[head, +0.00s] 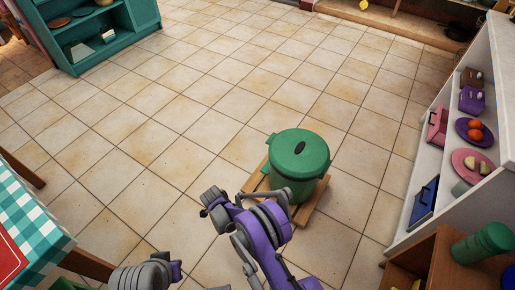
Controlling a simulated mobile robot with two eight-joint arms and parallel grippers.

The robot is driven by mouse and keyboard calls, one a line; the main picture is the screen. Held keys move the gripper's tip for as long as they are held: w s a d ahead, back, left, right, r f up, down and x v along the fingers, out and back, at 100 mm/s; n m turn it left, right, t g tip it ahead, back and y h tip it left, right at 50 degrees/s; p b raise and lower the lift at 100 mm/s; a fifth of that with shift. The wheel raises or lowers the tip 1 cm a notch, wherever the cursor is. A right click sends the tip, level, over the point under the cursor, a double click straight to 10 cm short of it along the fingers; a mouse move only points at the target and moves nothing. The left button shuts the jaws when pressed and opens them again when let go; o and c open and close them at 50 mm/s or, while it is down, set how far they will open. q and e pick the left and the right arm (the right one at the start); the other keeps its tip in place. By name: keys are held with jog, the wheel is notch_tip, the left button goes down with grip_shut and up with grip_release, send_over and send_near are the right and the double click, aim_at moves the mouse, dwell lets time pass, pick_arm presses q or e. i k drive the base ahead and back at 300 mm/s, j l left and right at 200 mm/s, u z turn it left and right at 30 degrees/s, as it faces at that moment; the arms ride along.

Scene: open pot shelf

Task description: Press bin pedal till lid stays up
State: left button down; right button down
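The green bin (299,161) stands upright on a slatted wooden pallet (318,207) right of the middle of the head view. Its lid (300,149) is down, with a dark oval spot on top. No pedal is visible; my purple and grey arm covers the bin's lower front left. That arm rises from the bottom edge and overlaps the bin in the picture; I cannot tell whether it touches it. Part of my other arm shows at the bottom left, apart from the bin. I cannot make out fingertips on either arm.
A white shelf (499,62) with bags and plates stands at right, a wooden cabinet (450,262) with a green canister (483,243) below it. A table with a checked cloth (32,222) is at left, a teal shelf (142,14) at far left. The tiled floor between is clear.

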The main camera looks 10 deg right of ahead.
aim_at(266, 169)
jog(key=i+j, duration=0.25)
jog(key=i, duration=0.25)
jog(key=i+j, duration=0.25)
jog(key=i, duration=0.3)
jog(key=i+j, duration=0.25)
jog(key=i, duration=0.25)
jog(key=z, duration=1.35)
